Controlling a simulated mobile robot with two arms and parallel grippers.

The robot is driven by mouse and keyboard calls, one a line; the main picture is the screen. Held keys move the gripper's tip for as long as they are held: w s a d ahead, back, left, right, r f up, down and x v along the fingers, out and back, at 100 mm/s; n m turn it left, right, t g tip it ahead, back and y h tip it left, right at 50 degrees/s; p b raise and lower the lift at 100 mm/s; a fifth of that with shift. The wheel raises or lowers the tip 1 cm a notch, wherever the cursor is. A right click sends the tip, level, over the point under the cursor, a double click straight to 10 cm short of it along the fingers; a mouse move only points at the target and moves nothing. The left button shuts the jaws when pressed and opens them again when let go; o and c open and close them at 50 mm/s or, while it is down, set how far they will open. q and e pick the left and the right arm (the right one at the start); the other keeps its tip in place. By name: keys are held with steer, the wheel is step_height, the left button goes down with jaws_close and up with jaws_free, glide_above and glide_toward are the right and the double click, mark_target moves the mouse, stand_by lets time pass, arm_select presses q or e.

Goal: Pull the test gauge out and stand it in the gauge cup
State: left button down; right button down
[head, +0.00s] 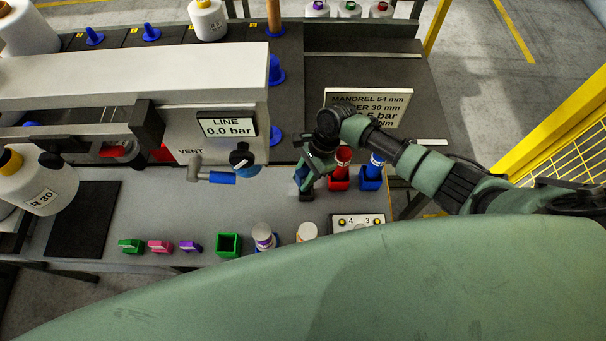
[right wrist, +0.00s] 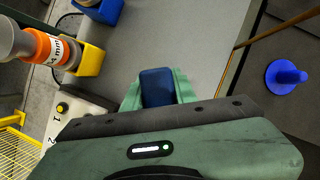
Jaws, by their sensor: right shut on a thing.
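My right gripper (head: 304,182) points down over the grey bench, left of the red and blue cups. It is shut on a dark blue block (right wrist: 157,87), which shows between the green fingers in the right wrist view. I cannot tell for certain that this block is the test gauge, and its lower part is hidden. A small black base (head: 306,195) shows right under the fingers; I cannot tell whether the block touches it. An open, empty green cup (head: 228,244) stands on the front of the bench; no label names it as the gauge cup. My left gripper is not in view.
A red cup (head: 339,184) and a blue cup (head: 370,183) hold cylinders close right of my gripper. A numbered panel (head: 357,222) and a yellow cup (right wrist: 88,58) with an orange-banded cylinder (right wrist: 48,46) stand nearby. A machine with a line display (head: 228,127) is behind left.

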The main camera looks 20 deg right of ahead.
steer(key=shift+f+b, duration=0.6)
steer(key=shift+f, duration=1.2)
steer(key=shift+f, duration=0.25)
steer(key=c, duration=1.1)
jaws_free()
steer(key=shift+o, duration=0.2)
step_height(320, 180, up, 20)
steer(key=b, duration=0.1)
